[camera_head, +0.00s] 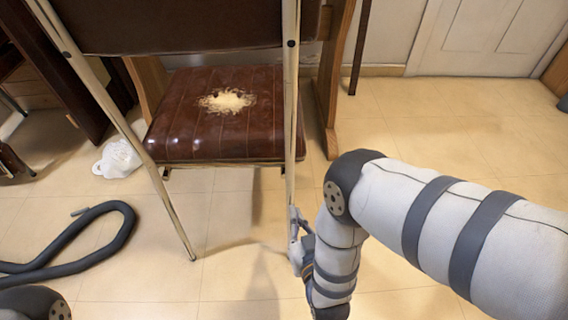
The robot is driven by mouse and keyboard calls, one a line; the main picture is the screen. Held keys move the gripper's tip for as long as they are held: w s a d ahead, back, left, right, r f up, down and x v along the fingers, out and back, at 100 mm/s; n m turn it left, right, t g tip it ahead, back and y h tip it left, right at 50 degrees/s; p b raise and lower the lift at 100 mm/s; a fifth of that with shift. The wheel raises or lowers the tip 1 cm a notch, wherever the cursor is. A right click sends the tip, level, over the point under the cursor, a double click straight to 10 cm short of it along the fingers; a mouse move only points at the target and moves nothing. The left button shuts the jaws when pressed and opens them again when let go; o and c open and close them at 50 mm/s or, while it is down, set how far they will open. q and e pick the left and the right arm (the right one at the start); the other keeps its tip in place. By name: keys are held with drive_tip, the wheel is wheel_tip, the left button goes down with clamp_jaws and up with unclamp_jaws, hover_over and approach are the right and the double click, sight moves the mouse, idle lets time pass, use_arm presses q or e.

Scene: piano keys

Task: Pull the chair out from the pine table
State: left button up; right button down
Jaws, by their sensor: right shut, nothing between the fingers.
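The chair (185,128) has a dark brown, ribbed seat with a torn patch showing pale stuffing. Its brown backrest (180,25) and thin pale metal legs are nearest me. Wooden supports (328,90), apparently of the pine table, stand behind and beside the seat; the tabletop is hidden or out of view. My right gripper (296,222) is low beside the lower part of the chair's right near leg, shut and empty. Whether it touches the leg I cannot tell. My left gripper is out of view.
A dark hose (105,245) curves over the floor at left. Tiled floor is open at right, up to a pale door (495,38).

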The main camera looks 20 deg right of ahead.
drive_tip(key=p+v, duration=0.1)
drive_tip(key=v, duration=0.1)
drive_tip(key=f+v, duration=0.1)
drive_tip(key=v, duration=0.2)
drive_tip(key=shift+s+a+p, duration=0.2)
drive_tip(key=shift+s+p, duration=0.1)
drive_tip(key=shift+p, duration=0.05)
drive_tip(key=c, duration=2.4)
unclamp_jaws()
drive_tip(key=c, duration=1.2)
unclamp_jaws()
